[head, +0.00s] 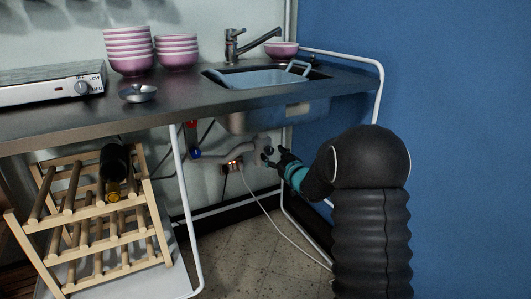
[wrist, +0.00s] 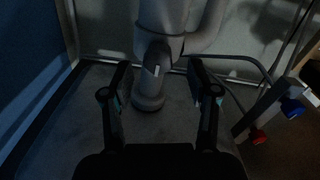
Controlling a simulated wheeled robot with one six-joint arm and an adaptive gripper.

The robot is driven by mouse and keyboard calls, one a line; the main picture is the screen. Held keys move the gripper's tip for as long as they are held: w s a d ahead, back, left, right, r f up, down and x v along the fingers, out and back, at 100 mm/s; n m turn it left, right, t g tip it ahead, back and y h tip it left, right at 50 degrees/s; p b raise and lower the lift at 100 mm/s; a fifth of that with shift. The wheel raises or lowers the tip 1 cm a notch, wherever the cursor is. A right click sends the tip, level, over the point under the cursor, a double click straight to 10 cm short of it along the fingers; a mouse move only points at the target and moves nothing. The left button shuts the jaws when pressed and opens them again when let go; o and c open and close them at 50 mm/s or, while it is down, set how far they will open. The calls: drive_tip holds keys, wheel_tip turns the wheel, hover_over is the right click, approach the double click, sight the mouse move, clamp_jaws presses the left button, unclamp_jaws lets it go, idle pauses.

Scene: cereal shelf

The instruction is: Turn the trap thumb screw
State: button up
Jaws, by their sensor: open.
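The grey trap pipe (wrist: 170,14) hangs under the sink in the wrist view, ending in a round lower part (wrist: 148,103). A small dark piece with a pale edge, which looks like the trap thumb screw (wrist: 155,58), sits on its front. My gripper (wrist: 158,79) is open, with one finger to each side of the thumb screw and no visible contact. In the head view my gripper (head: 272,157) is under the sink basin, beside the pale trap (head: 260,143). The thumb screw is too small to make out there.
Red (head: 192,125) and blue (head: 196,153) valve handles are left of the trap. A wall socket (head: 233,166) with a white cable is below. White frame legs and a wooden bottle rack (head: 95,215) stand left. The counter (head: 190,97) and sink (head: 262,78) are above.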

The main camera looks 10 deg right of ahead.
drive_tip(key=shift+x, duration=1.15)
